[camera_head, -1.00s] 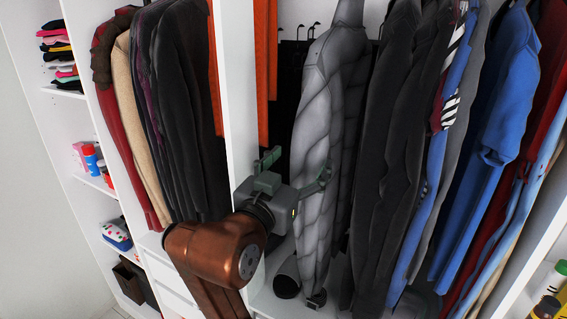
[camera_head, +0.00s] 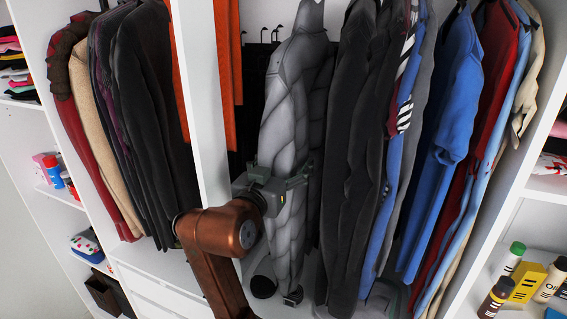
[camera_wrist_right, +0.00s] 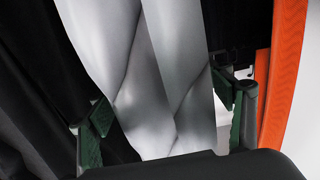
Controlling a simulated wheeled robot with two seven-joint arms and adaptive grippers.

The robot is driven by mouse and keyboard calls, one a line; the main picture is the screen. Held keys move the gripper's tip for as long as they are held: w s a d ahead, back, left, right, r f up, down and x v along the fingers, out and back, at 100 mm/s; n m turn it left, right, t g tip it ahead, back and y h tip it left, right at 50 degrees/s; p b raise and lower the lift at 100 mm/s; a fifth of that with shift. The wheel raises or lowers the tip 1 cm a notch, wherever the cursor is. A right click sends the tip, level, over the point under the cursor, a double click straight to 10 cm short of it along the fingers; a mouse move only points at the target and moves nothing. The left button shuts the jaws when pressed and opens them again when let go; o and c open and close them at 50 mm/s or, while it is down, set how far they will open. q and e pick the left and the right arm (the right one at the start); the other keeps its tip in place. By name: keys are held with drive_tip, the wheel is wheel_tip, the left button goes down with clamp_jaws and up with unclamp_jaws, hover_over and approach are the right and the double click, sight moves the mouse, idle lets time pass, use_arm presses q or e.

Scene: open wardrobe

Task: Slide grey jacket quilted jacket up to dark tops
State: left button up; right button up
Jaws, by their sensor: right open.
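The grey quilted jacket (camera_head: 287,125) hangs in the middle compartment, just right of the white divider. My right gripper (camera_head: 282,178) is at its lower front, coming in from below. In the right wrist view my right gripper (camera_wrist_right: 166,120) is open, with one green finger on each side of the grey jacket (camera_wrist_right: 165,75); the fingers do not visibly pinch it. The dark tops (camera_head: 350,150) hang directly right of the jacket in the head view; their edges overlap there, so I cannot tell whether they touch. My left gripper is not in view.
The white divider (camera_head: 205,110) and orange garments (camera_head: 226,70) are left of the jacket. Blue garments (camera_head: 440,140) hang further right. Dark clothes (camera_head: 150,110) hang in the left compartment. Bottles (camera_head: 497,297) stand on a right shelf.

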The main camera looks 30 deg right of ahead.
drive_tip(key=shift+c, duration=0.5)
drive_tip(key=c, duration=1.9)
drive_tip(key=shift+o, duration=0.2)
drive_tip(key=shift+s+d, duration=0.2)
drive_tip(key=shift+s, duration=0.05)
drive_tip(key=shift+s+d, duration=0.25)
drive_tip(key=shift+s, duration=0.05)
drive_tip(key=o, duration=1.9)
drive_tip(key=shift+o, duration=0.2)
drive_tip(key=v, duration=1.2)
